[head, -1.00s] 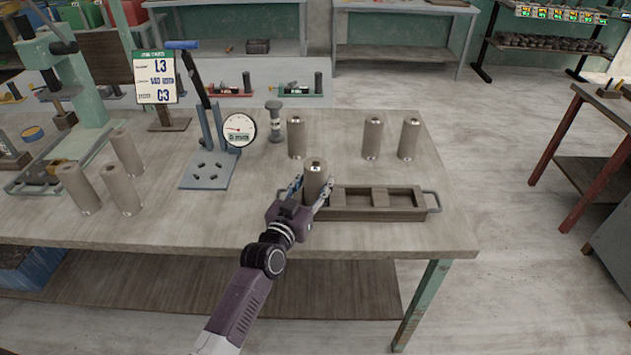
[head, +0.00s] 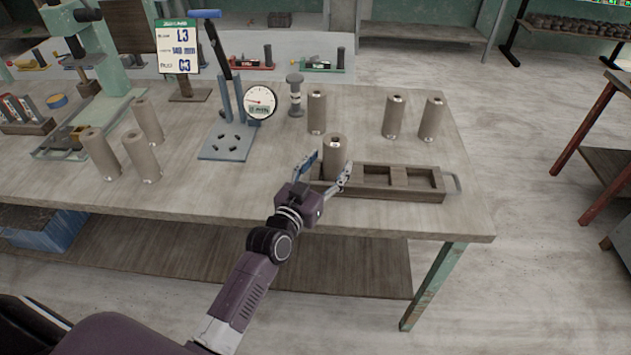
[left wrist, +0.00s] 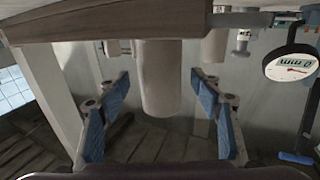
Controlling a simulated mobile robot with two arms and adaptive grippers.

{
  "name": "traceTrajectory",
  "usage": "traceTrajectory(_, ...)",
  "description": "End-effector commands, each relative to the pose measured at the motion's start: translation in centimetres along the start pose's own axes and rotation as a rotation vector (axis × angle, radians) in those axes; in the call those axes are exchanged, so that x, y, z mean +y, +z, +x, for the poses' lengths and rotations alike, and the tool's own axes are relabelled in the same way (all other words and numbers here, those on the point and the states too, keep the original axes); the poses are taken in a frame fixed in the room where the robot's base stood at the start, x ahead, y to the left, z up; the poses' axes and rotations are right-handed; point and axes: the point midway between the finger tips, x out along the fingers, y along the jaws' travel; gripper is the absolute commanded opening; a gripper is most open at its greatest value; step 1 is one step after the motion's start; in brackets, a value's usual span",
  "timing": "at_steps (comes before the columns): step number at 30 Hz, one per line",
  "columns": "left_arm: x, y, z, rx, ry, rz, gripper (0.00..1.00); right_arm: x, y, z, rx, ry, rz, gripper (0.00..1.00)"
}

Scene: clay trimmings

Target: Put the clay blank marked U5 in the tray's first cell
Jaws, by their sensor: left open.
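A grey-brown cylindrical clay blank (head: 335,158) stands upright in the left end cell of the wooden tray (head: 400,194). Its mark is too small to read. My left gripper (head: 326,168) is open, with one finger on each side of this blank, at the tray's near left. The left wrist view, which is upside down, shows the blank (left wrist: 161,85) between the spread blue finger pads, with gaps on both sides. The tray's wooden side (left wrist: 60,28) runs along the top there. The tray's other visible cells are empty. My right gripper is not in view.
Clay blanks stand behind the tray (head: 317,112) (head: 394,117) (head: 432,118); several more (head: 101,155) stand at left. A dial gauge (head: 260,102), a blue lever stand (head: 228,140) and a sign (head: 177,48) are behind. The bench front left of the tray is clear.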

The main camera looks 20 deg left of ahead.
Motion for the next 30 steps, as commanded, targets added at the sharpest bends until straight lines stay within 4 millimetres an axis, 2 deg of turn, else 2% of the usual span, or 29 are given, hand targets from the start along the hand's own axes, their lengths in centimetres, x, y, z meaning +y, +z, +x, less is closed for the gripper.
traceTrajectory(1,0.0,0.3,-1.3,-0.003,0.0,0.001,0.59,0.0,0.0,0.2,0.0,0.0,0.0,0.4)
traceTrajectory(6,0.0,0.2,-4.6,-0.002,0.0,0.0,0.59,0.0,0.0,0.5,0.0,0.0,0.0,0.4)
traceTrajectory(12,0.0,0.2,-7.3,-0.002,0.0,0.002,0.59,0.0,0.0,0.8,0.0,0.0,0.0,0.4)
traceTrajectory(18,0.0,0.0,-8.4,0.0,0.0,0.0,0.59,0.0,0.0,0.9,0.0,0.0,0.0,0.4)
traceTrajectory(30,0.0,0.0,-8.4,0.0,0.0,0.0,0.59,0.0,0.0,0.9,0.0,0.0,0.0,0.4)
